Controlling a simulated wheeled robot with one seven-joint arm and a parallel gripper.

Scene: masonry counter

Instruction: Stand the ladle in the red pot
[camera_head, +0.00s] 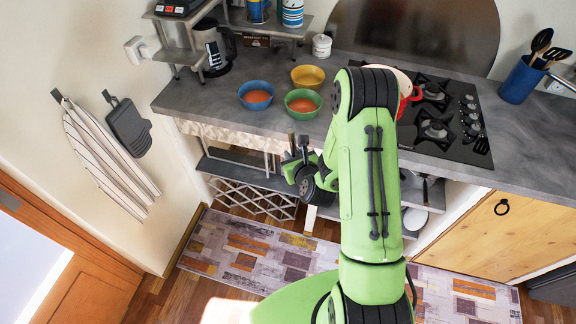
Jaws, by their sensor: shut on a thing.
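The red pot (405,97) stands on the left part of the black hob. My arm hides most of it; some of its red side, a handle and a pale top edge show. My gripper (298,142) is in front of the counter's front edge, below the green bowl and to the left of the pot. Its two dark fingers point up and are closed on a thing. I take this to be the ladle, but its shape cannot be made out between the fingers.
Blue (256,95), yellow (308,77) and green (302,103) bowls stand on the grey counter (200,97) left of the hob (452,137). A blue crock (520,82) with dark utensils stands at right. A metal shelf (190,55) holds mugs at back left.

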